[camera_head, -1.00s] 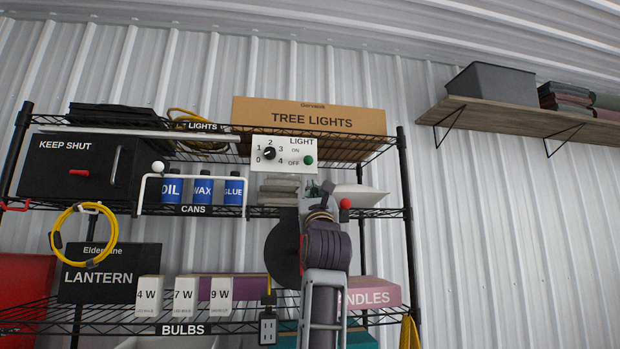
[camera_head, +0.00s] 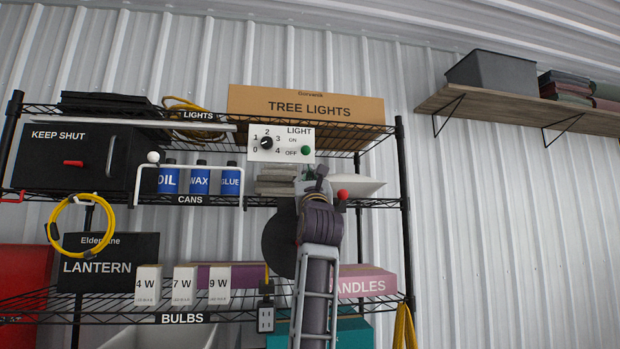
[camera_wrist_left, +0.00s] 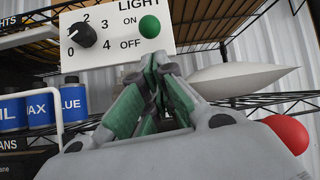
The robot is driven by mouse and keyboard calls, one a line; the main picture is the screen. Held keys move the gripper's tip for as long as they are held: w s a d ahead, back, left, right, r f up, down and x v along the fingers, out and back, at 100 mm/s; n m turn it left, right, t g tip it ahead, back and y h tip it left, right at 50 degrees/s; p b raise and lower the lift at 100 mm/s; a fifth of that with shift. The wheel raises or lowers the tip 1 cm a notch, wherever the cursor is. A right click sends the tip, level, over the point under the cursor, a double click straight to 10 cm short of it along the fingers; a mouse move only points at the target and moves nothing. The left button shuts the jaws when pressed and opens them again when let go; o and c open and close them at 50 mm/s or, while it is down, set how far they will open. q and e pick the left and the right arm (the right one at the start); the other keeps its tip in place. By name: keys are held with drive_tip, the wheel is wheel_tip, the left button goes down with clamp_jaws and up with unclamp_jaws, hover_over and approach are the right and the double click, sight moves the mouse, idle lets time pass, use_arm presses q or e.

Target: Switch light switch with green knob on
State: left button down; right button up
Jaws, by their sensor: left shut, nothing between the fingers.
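A white LIGHT panel (camera_head: 265,153) hangs at the front of the upper shelf and also shows in the left wrist view (camera_wrist_left: 104,50). Its green knob (camera_head: 306,150) is at the right end beside the ON and OFF marks. In the wrist view the round green knob (camera_wrist_left: 149,26) sits close above my fingertips. The two views do not settle which mark it stands at. My left gripper (camera_head: 311,173) is just below the panel, shut and empty. Its green-padded fingertips (camera_wrist_left: 160,62) point up toward the knob; I cannot tell if they touch. My right gripper is out of view.
A black dial (camera_head: 266,143) is on the panel's left part. A red ball (camera_head: 342,194) and a white object (camera_head: 358,186) are right of my gripper. Blue cans (camera_head: 200,181) stand left. The TREE LIGHTS box (camera_head: 305,103) is above.

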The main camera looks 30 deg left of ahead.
sight(306, 160)
use_arm(q)
drive_tip(key=p+x, duration=0.1)
drive_tip(key=x, duration=0.3)
drive_tip(key=shift+w+a+r+p, duration=0.35)
drive_tip(key=shift+w+r+p, duration=0.05)
drive_tip(key=shift+w, duration=0.05)
drive_tip(key=shift+w+a+r, duration=0.15)
drive_tip(key=shift+w+r, duration=0.1)
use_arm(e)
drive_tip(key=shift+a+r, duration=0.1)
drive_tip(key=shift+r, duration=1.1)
use_arm(q)
drive_tip(key=shift+s, duration=0.1)
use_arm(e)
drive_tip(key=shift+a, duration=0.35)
use_arm(q)
drive_tip(key=shift+s, duration=0.1)
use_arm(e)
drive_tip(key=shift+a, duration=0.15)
